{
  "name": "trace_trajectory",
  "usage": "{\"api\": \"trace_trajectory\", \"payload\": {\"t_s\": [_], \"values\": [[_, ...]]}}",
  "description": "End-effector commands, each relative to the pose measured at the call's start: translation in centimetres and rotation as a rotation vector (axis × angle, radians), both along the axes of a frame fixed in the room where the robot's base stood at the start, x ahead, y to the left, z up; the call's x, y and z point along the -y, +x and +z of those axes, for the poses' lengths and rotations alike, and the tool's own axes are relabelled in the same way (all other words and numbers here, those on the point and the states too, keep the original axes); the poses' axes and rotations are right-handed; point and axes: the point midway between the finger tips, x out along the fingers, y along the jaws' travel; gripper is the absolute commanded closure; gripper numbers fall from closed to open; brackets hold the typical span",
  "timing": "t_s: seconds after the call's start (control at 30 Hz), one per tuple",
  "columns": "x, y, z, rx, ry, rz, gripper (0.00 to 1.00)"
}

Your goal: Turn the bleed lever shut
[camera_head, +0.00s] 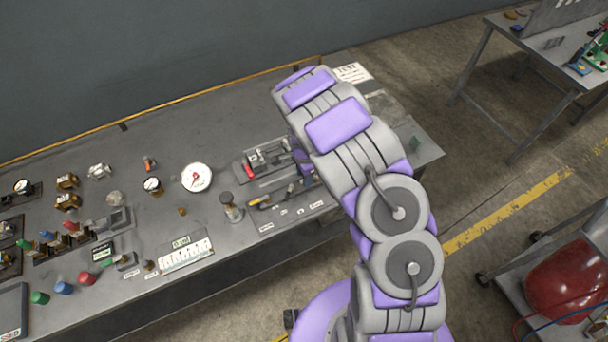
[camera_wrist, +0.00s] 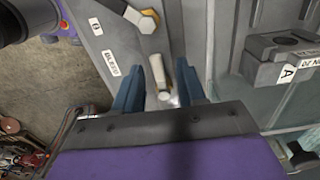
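The bleed lever (camera_wrist: 153,72) is a pale, narrow bar in the wrist view, beside a label reading "BLEED" (camera_wrist: 111,63) on a grey plate. My gripper (camera_wrist: 158,66) has its two blue fingers apart, one on each side of the lever. A gap shows on the right side; contact on the left cannot be made out. In the head view my gripper (camera_head: 304,168) is low over the right part of the bench, and my arm hides much of the area. The lever is too small to pick out there.
A yellow-ended fitting (camera_wrist: 149,20) sits just beyond the lever. A dark block marked "A" (camera_wrist: 283,58) stands to the right. In the head view the bench (camera_head: 150,295) holds gauges, valves and coloured knobs left of my arm. A red tank (camera_head: 566,282) stands at the right.

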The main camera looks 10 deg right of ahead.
Motion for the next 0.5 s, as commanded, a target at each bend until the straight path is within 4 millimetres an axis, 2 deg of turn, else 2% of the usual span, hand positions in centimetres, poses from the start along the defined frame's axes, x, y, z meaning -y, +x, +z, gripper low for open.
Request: {"api": "trace_trajectory", "payload": {"t_s": [0.17, 0.5], "values": [[0.0, 0.2, 2.5, 0.007, 0.0, 0.0, 0.6], [-0.1, 0.2, 9.8, 0.005, 0.0, 0.0, 0.6]]}}
